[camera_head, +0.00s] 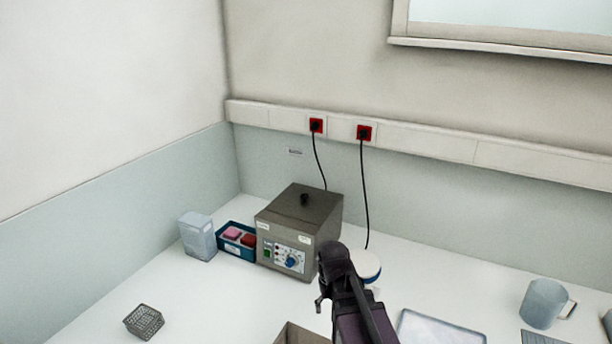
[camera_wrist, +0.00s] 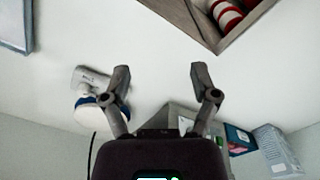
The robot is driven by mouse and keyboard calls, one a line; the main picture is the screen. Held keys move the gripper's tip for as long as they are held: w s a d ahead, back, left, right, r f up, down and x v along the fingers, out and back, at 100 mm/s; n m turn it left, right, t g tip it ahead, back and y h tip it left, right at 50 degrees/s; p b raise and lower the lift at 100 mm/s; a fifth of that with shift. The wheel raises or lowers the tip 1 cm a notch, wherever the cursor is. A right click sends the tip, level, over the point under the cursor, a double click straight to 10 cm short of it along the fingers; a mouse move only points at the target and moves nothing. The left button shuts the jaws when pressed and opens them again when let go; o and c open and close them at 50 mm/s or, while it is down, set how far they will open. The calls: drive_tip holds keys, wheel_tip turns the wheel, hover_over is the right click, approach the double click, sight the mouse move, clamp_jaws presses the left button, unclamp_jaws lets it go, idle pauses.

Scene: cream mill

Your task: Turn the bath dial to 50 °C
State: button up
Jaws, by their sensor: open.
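The bath (camera_head: 299,222) is a grey metal box with a dark lid and a black lid knob, standing on the bench against the back wall. Its front panel holds a blue bath dial (camera_head: 291,261) on a white scale, beside a green switch; the setting is too small to read. My gripper (camera_head: 321,297) is to the right of the dial and nearer the camera, apart from the bath. In the wrist view my gripper (camera_wrist: 160,74) has its fingers spread with nothing between them. There the bath (camera_wrist: 183,117) is mostly hidden behind my gripper, and its dial does not show.
A blue tray (camera_head: 224,243) with pink and red items and a pale container (camera_head: 197,237) stand left of the bath. A white round-topped device (camera_head: 368,266) is right of it, partly behind my arm. A wire basket (camera_head: 144,321) is at front left.

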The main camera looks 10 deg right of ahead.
drive_tip(key=w+r+p, duration=0.6)
drive_tip(key=w, duration=0.7)
drive_tip(key=w+r+n+p, duration=0.1)
drive_tip(key=w+r+p, duration=0.5)
drive_tip(key=w, duration=0.8)
drive_tip(key=w+r+p, duration=0.6)
drive_tip(key=w, duration=0.7)
drive_tip(key=shift+w+r+n, duration=0.15)
drive_tip(key=shift+r+n, duration=0.05)
drive_tip(key=shift+n, duration=0.2)
drive_tip(key=s+f+b, duration=0.6)
drive_tip(key=s, duration=0.8)
drive_tip(key=s+f+m+b, duration=0.1)
drive_tip(key=s+f+b, duration=0.6)
drive_tip(key=s, duration=0.8)
drive_tip(key=s+f+b, duration=0.7)
drive_tip(key=s, duration=0.8)
drive_tip(key=shift+m, duration=0.4)
drive_tip(key=shift+w, duration=0.1)
